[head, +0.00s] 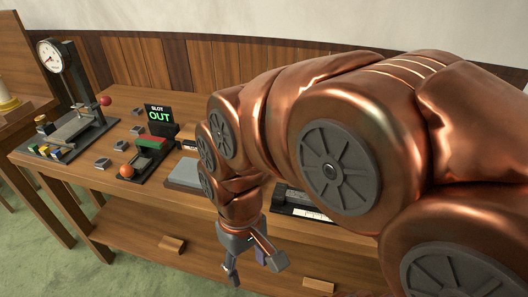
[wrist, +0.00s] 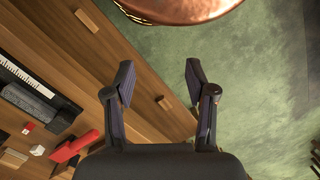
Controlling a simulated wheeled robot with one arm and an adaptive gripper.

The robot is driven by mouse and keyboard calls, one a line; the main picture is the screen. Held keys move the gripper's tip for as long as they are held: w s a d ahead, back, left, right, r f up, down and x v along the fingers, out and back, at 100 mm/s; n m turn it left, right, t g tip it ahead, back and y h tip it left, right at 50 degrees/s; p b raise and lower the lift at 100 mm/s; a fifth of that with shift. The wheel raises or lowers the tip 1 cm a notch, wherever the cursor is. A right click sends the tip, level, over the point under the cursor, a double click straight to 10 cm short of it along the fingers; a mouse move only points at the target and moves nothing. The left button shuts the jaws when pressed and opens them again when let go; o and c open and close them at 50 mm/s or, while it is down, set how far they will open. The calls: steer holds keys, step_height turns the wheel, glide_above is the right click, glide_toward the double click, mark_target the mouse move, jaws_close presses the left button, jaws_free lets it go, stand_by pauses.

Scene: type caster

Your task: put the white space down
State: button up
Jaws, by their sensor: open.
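My gripper (head: 255,268) hangs in front of the workbench, its fingers pointing down. It is open, with nothing between its fingers (wrist: 160,78) in the wrist view. I cannot tell whether either is the white space. My arm hides part of the bench in the head view.
Green floor (head: 60,272) lies in front.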

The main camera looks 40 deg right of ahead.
steer(key=w+d+r+t+y+p, duration=0.1)
steer(key=w+d+r+t, duration=0.1)
steer(key=w+d, duration=0.55)
steer(key=w+d+r+t+y+p, duration=0.15)
steer(key=w+d, duration=0.35)
steer(key=w, duration=0.6)
steer(key=w+d+n+t+h, duration=0.1)
steer(key=w+d+t, duration=0.1)
steer(key=d, duration=1.1)
steer(key=w+d+n+t+h, duration=0.1)
steer(key=w+d+t, duration=0.2)
steer(key=d, duration=1)
steer(key=shift+g+y, duration=0.25)
steer(key=f+p, duration=0.1)
steer(key=f, duration=0.1)
steer(key=f+p, duration=0.1)
steer(key=f, duration=0.4)
steer(key=shift+w+a+f+p, duration=0.1)
steer(key=shift+w+a+p, duration=0.05)
steer(key=shift+w+p, duration=0.2)
steer(key=shift+p+x, duration=1)
steer(key=shift+x, duration=2.15)
steer(key=shift+c, duration=0.2)
jaws_close()
